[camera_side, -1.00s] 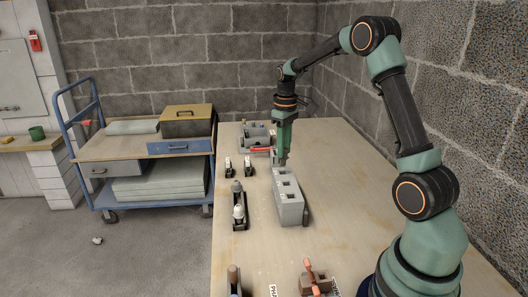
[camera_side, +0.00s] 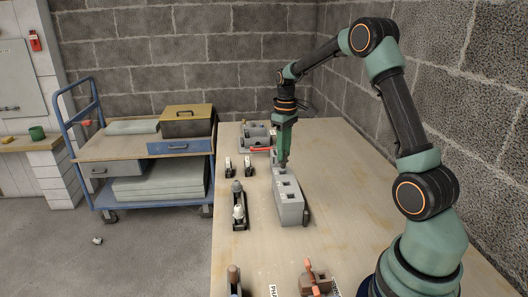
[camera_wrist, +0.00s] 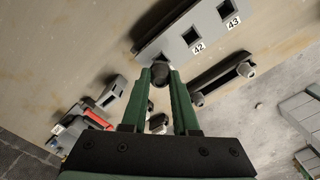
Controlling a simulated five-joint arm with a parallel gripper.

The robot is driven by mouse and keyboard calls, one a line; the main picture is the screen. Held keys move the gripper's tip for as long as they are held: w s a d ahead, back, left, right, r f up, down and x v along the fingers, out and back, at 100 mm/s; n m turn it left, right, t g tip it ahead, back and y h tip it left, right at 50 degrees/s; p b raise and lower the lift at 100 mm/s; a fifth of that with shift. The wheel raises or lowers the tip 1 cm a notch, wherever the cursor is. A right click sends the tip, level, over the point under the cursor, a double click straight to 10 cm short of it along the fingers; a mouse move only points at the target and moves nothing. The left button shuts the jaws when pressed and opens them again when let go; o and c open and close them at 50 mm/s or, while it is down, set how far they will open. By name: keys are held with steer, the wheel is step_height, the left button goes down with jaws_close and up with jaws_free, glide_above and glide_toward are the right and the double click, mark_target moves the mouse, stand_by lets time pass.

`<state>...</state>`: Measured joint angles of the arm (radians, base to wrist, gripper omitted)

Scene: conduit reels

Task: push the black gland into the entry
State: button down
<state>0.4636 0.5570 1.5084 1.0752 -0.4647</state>
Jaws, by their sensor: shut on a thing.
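The grey entry box (camera_side: 290,208) stands on the table, with square openings along its top face. In the wrist view the same box (camera_wrist: 168,42) shows labels 42 and 43 beside two openings. My gripper (camera_side: 284,163) points down over the box's far end. In the wrist view my gripper (camera_wrist: 160,75) is shut on a dark, rounded black gland (camera_wrist: 160,76) between its fingertips. The tips are beside the row of openings, past label 42.
A black rack (camera_side: 239,218) with grey fittings stands left of the box. Two small black-and-white fittings (camera_side: 248,168) and a grey fixture with a red part (camera_side: 259,149) lie farther back. A brown-and-orange item (camera_side: 313,280) is at the front. Bare table lies right of the box.

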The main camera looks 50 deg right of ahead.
steer(key=shift+f, duration=2)
stand_by(1.5)
steer(key=shift+c, duration=1.8)
jaws_free()
steer(key=shift+r, duration=0.1)
steer(key=shift+r, duration=3.5)
steer(key=s+a+r+t, duration=0.3)
steer(key=s+a+r, duration=0.2)
steer(key=a+r, duration=0.55)
steer(key=s+a+f+t, duration=0.2)
steer(key=s+a, duration=0.7)
steer(key=a, duration=0.1)
steer(key=shift+a+t, duration=0.3)
steer(key=shift+a, duration=0.05)
